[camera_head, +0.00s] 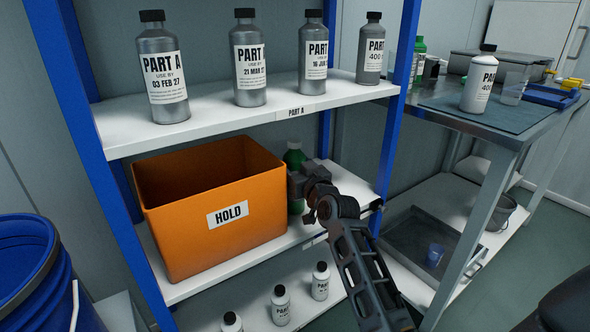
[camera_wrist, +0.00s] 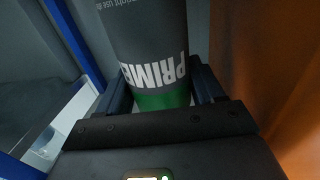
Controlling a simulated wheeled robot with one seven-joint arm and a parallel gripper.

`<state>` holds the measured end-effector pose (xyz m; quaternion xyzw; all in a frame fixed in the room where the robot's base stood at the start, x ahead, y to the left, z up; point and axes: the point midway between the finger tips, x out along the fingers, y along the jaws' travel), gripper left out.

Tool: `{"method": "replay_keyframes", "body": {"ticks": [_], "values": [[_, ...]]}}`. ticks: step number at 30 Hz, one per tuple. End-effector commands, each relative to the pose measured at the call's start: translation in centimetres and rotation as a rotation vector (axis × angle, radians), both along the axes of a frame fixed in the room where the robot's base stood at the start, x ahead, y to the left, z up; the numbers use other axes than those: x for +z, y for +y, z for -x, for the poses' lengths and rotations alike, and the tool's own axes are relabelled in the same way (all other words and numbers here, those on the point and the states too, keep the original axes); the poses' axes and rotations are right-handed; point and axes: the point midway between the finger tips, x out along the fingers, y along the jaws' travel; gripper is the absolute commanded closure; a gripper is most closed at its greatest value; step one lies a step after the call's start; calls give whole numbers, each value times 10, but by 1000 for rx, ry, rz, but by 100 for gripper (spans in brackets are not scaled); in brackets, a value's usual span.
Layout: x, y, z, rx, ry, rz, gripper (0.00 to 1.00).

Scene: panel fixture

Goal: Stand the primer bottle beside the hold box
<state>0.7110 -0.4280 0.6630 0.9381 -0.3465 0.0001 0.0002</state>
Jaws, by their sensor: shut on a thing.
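The hold box (camera_head: 170,232) is an open orange bin labelled HOLD on the middle shelf (camera_head: 178,290). In the wrist view the bottle (camera_wrist: 152,45) shows a dark label reading PRIME and a green band between my gripper's fingers (camera_wrist: 163,88). My gripper is shut on it. The box's orange wall (camera_wrist: 292,95) is close on the right there. I cannot tell whether the bottle's base touches the shelf.
Several grey PART A bottles (camera_head: 249,65) stand on the shelf above. A blue rack post (camera_head: 398,85) rises to the right, before a metal bench (camera_head: 450,122). A blue bucket (camera_head: 35,285) is at left.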

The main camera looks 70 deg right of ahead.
Motion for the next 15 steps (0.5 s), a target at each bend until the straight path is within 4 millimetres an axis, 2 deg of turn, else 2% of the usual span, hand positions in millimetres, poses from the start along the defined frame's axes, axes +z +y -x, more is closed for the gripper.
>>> {"method": "replay_keyframes", "body": {"ticks": [7, 8, 11, 15], "values": [[-4, 0, 0, 0, -2, 1, 76], [-3, 0, 0, 0, 0, 0, 31], [-3, 0, 0, 0, 0, 0, 22], [-3, 0, 0, 0, 0, 0, 22]]}}
